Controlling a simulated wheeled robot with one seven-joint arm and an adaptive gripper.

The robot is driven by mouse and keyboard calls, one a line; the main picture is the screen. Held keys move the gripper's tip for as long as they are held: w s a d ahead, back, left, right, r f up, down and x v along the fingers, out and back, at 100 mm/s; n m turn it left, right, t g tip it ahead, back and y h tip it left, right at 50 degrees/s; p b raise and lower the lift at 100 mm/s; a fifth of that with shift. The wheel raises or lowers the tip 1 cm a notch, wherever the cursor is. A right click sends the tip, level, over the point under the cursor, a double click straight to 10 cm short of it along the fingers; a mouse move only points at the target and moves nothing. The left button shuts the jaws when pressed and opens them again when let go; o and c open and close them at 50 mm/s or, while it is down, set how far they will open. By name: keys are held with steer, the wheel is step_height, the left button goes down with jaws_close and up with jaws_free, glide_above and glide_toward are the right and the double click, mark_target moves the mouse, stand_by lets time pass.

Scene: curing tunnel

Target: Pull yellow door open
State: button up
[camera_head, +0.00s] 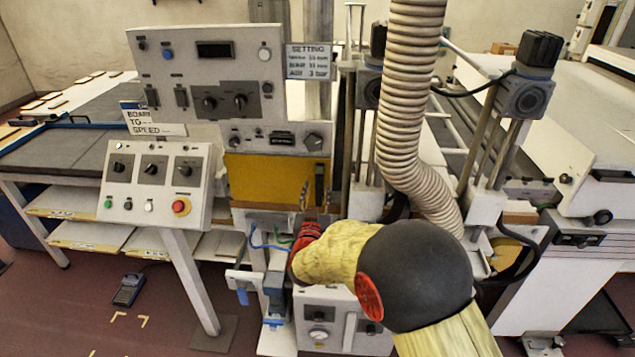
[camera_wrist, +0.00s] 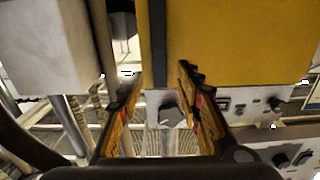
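The yellow door (camera_head: 262,180) is a flat panel low on the grey control cabinet, below a row of knobs. It appears closed. My gripper (camera_head: 312,192) is in front of its right end, and my arm hides the area just below. In the wrist view the yellow door (camera_wrist: 235,40) fills the upper right, with a dark vertical strip (camera_wrist: 158,45) at its left side. My gripper (camera_wrist: 158,92) is open there, its two fingers apart on either side of the strip's line. I see nothing gripped. I cannot tell whether a finger touches the door.
A ribbed hose (camera_head: 405,110) hangs just right of my gripper. A tilted control box (camera_head: 155,185) with a red button stands on a post at the left. Conveyor tables (camera_head: 80,130) lie at far left.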

mark_target(319, 182)
steer(key=w+b, duration=0.1)
steer(key=w, duration=0.5)
steer(key=shift+w+d, duration=0.1)
steer(key=shift+d, duration=0.05)
steer(key=shift+c, duration=1)
jaws_close()
